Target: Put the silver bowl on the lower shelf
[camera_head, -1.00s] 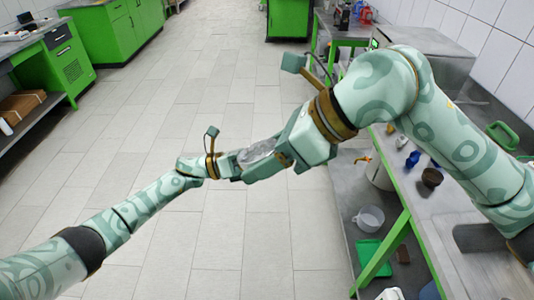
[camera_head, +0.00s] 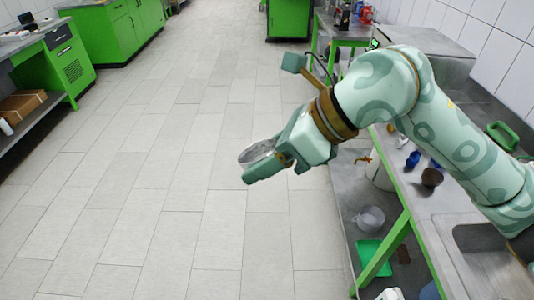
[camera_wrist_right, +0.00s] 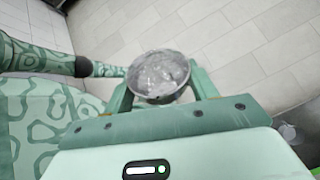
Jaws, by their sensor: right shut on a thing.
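The silver bowl (camera_head: 256,152) is round and shallow, held over the open floor in the head view. My right gripper (camera_head: 258,164) is shut on it. In the right wrist view the bowl (camera_wrist_right: 159,75) sits between the two fingers of the right gripper (camera_wrist_right: 163,88), its hollow facing the camera. My left gripper is not seen in the head view. The grey lower shelf (camera_head: 350,190) lies under the right-hand bench, partly hidden by my right arm and the bench's green leg.
On the lower shelf are a pale pot (camera_head: 370,218) and a green tray (camera_head: 372,256). Above it, the bench top (camera_head: 420,200) carries a brown cup (camera_head: 432,177) and blue items (camera_head: 412,159). A brown box (camera_head: 22,106) sits on a left-hand shelf. The floor between is clear.

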